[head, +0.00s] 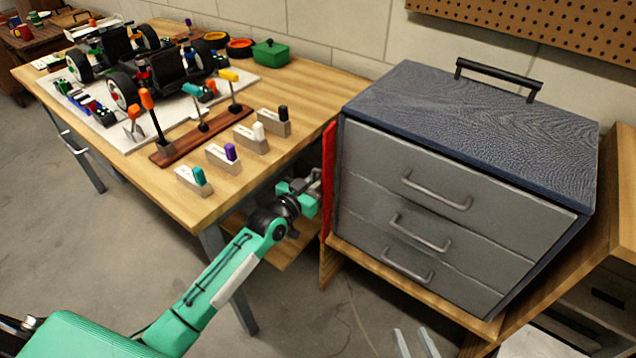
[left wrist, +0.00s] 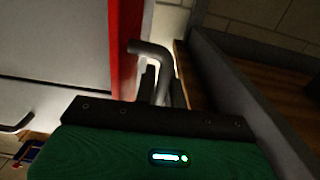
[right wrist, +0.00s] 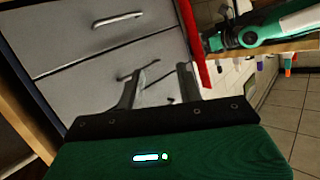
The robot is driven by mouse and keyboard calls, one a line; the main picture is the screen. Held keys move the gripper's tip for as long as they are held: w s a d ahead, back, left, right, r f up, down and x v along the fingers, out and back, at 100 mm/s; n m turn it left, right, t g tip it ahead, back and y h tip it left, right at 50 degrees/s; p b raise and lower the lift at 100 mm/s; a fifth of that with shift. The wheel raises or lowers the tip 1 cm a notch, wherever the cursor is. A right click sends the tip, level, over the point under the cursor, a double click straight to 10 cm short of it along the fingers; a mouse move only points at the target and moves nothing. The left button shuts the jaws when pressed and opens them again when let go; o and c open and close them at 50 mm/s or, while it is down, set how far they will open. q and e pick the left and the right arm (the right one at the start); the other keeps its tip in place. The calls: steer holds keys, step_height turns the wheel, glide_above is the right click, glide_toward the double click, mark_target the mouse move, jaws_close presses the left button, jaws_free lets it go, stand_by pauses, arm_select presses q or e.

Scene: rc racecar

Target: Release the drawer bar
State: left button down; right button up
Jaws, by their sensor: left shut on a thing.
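The drawer bar (head: 328,178) is a narrow red upright strip along the left side of the grey cabinet with a blue top. In the left wrist view the red bar (left wrist: 126,45) stands beside a bent grey handle (left wrist: 150,48). My left gripper (head: 312,190) is shut on that handle, just left of the bar. The gripper's fingers (left wrist: 163,85) hide part of the handle. My right gripper (head: 415,342) is open and empty, low in front of the cabinet. In the right wrist view its fingers (right wrist: 158,85) are spread before the drawer fronts.
Three grey drawers with handles, the top handle (head: 436,190) among them, sit closed in the cabinet. The wooden workbench (head: 310,92) at left bears a car, several coloured tools and a green box (head: 270,53). Open floor lies in front.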

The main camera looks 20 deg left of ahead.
arm_select(q)
steer(key=shift+w+m+g+h+b, duration=0.15)
steer(key=shift+m+g+h+b, duration=0.45)
steer(key=shift+h+b, duration=0.55)
arm_select(e)
steer(key=w+d+r+t+y, duration=0.1)
steer(key=w+d+r+t, duration=0.1)
steer(key=r+t, duration=0.5)
step_height(320, 180, up, 4)
steer(key=shift+w+d+r+m+t, duration=0.15)
steer(key=shift+w+m+t, duration=0.15)
steer(key=shift+w, duration=0.55)
arm_select(q)
steer(key=c, duration=1.8)
jaws_free()
